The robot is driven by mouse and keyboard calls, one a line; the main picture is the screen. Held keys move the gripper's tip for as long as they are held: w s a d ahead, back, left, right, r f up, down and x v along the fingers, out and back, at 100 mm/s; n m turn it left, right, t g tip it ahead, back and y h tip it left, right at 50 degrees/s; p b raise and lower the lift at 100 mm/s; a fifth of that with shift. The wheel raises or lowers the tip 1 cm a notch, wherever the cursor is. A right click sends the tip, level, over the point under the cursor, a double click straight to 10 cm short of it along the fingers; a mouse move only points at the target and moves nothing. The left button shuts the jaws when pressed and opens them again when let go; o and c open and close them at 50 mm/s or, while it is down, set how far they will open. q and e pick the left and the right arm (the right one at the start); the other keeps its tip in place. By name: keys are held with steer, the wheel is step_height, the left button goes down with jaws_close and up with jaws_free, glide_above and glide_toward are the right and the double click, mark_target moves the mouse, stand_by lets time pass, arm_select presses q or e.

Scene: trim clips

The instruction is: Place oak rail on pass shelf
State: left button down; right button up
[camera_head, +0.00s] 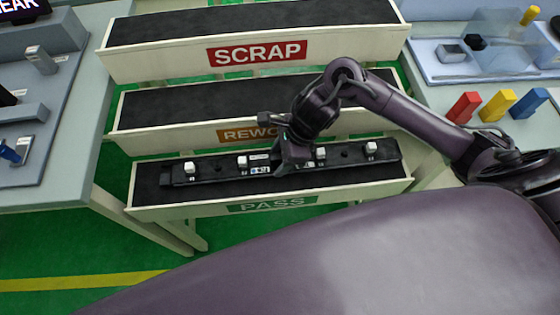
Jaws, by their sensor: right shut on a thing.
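A long dark rail (215,168) with several white clips and small labels lies lengthwise along the pass shelf (160,213), the lowest tray, with a green PASS label. It looks black, and its wood cannot be told. It is within the shelf's outline, roughly parallel to the front lip; I cannot tell whether it rests on the dark floor or hangs just above. My right gripper (288,163) comes down from above and is shut on the rail near its middle, hiding a short part of it. My left gripper is not in view.
Above the pass shelf are the rework shelf (150,143) and the scrap shelf (150,66), both empty where visible. A left table (75,150) carries grey fixtures. A right table (430,98) holds red, yellow and blue blocks (497,106) near my right arm.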

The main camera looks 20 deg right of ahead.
mark_target(280, 163)
step_height(280, 163, down, 2)
steer(key=shift+f, duration=0.25)
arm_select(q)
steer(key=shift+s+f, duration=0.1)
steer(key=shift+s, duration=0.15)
arm_select(e)
steer(key=shift+f, duration=0.25)
steer(key=o, duration=1.2)
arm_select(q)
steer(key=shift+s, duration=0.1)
arm_select(e)
steer(key=shift+r, duration=0.1)
steer(key=v, duration=1.2)
steer(key=shift+s, duration=0.1)
